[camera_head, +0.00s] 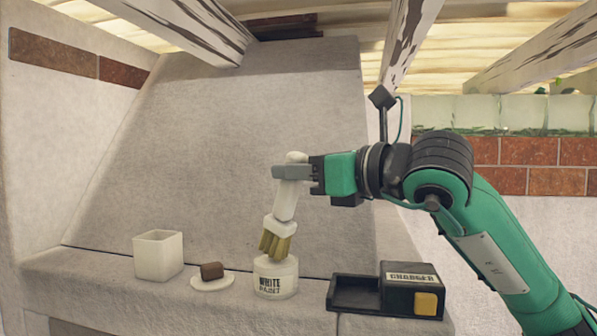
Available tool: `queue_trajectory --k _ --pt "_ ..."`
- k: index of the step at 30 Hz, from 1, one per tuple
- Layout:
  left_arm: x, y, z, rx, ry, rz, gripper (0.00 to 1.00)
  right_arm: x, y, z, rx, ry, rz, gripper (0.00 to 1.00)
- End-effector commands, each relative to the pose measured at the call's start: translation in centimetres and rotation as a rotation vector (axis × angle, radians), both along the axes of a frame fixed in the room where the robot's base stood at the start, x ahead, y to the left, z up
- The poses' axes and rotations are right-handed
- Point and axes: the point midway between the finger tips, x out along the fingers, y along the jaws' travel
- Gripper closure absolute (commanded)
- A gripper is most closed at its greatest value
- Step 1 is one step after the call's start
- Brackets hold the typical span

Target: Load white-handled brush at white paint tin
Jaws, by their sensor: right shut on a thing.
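The white-handled brush (285,205) hangs upright with its tan bristles (275,246) down. My right gripper (292,172) comes in from the right and is shut on the upper part of the white handle. The white paint tin (276,278), labelled "WHITE PAINT", stands on the stone ledge directly below the brush. The bristle ends are at the tin's top; I cannot tell whether they dip inside or are in front of the rim. My left gripper is not in view.
On the ledge left of the tin are a white square pot (158,256) and a small white dish (212,284) with a brown piece (211,270) on it. Right of the tin is a black charger (408,288) with an empty tray. A plastered wall (230,150) rises behind.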

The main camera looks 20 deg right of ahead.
Motion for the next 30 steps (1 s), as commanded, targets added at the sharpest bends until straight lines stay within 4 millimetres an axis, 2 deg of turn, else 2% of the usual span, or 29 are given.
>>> queue_trajectory --k 3,19,30 --pt "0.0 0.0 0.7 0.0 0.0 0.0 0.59 0.0 0.0 1.4 0.001 -0.004 0.0 1.0" --pt "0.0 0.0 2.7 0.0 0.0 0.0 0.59 -0.1 -0.1 5.8 0.004 -0.007 0.0 1.0" --pt "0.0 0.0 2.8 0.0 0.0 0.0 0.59 -0.1 -0.1 6.4 0.004 -0.007 -0.001 1.0"
